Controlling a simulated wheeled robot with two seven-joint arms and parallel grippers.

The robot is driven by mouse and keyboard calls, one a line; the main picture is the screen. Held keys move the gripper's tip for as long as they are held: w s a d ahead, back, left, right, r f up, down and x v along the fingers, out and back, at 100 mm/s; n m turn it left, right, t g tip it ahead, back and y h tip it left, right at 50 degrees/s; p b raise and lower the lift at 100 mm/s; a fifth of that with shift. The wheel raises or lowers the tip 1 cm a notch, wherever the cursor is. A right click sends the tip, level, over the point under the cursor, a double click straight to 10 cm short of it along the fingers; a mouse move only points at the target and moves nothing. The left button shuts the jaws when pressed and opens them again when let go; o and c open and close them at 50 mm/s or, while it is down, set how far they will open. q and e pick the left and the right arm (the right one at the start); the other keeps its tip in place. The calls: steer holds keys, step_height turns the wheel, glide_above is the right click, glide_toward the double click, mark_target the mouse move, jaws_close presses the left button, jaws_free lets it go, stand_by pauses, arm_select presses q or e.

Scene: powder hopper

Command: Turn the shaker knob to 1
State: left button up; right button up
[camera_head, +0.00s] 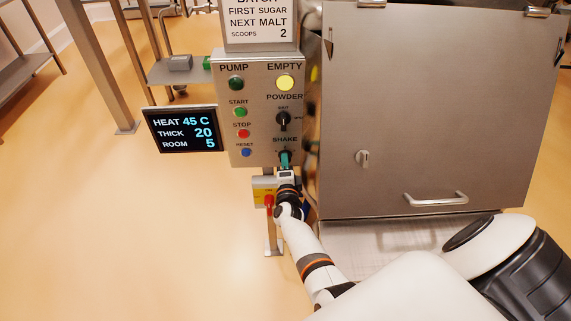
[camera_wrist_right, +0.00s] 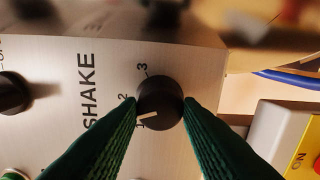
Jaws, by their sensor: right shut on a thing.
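The SHAKE knob (camera_wrist_right: 160,102) is a round black knob with a white pointer mark, on the steel control panel (camera_head: 262,128). In the right wrist view the numbers 1, 2 and 3 stand around its left side. The pointer points left and slightly down, close to the 1, which a finger partly covers. My right gripper (camera_wrist_right: 162,112) has its green fingers on both sides of the knob, shut on it. In the head view the right gripper (camera_head: 285,160) reaches the knob from below and mostly hides it. My left gripper is not in view.
Above is the POWDER knob (camera_head: 283,120); to the left are START (camera_head: 240,112), STOP (camera_head: 243,133) and RESET (camera_head: 246,152) buttons. A yellow box with a red switch (camera_head: 269,202) sits just below. A display (camera_head: 182,130) stands left, a steel hopper door (camera_head: 430,100) right.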

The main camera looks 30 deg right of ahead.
steer(key=n+p, duration=0.1)
steer(key=n, duration=0.6)
steer(key=shift+f+n+h, duration=0.1)
steer(key=shift+n+h, duration=0.2)
stand_by(0.5)
steer(key=o, duration=1)
steer(key=shift+s+a, duration=0.1)
